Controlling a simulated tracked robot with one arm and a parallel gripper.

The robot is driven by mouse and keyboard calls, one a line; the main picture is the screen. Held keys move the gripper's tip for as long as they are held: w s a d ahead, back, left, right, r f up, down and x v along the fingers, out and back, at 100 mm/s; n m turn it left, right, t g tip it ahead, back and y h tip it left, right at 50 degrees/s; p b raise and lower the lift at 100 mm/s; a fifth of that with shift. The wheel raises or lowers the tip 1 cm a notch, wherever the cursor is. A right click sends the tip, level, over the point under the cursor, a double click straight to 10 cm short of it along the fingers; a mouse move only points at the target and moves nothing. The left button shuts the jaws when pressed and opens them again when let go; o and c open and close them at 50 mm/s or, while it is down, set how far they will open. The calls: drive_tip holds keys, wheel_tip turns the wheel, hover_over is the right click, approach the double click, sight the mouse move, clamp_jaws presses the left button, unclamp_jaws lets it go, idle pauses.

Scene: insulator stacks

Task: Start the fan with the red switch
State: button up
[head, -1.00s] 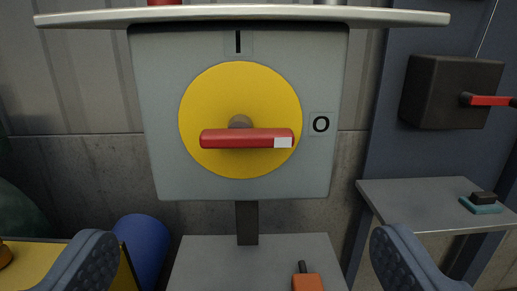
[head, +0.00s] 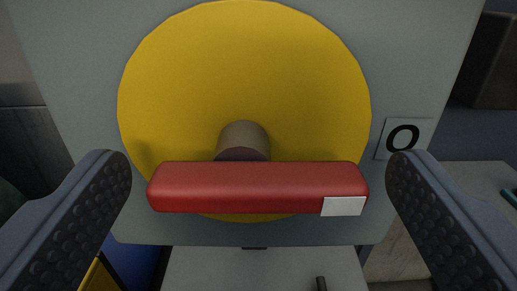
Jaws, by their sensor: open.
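The red switch handle (head: 245,186) lies horizontally in front of a yellow disc (head: 170,90) on a grey panel (head: 80,60). A stubby shaft (head: 243,140) joins handle and disc. The white mark (head: 343,206) on the handle's right end is on the side of the "O" label (head: 403,138). The "I" label is out of view now. My gripper (head: 258,180) is open, one finger off each end of the handle, with a small gap showing on both sides. No fan is in view.
A grey shelf (head: 210,268) is below the panel. A dark box (head: 492,65) is at the right edge, above another grey surface (head: 470,180). A blue rounded object (head: 138,262) and a yellow edge (head: 98,278) are at lower left.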

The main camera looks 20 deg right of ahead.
drive_tip(key=shift+w, duration=0.15)
drive_tip(key=c, duration=1)
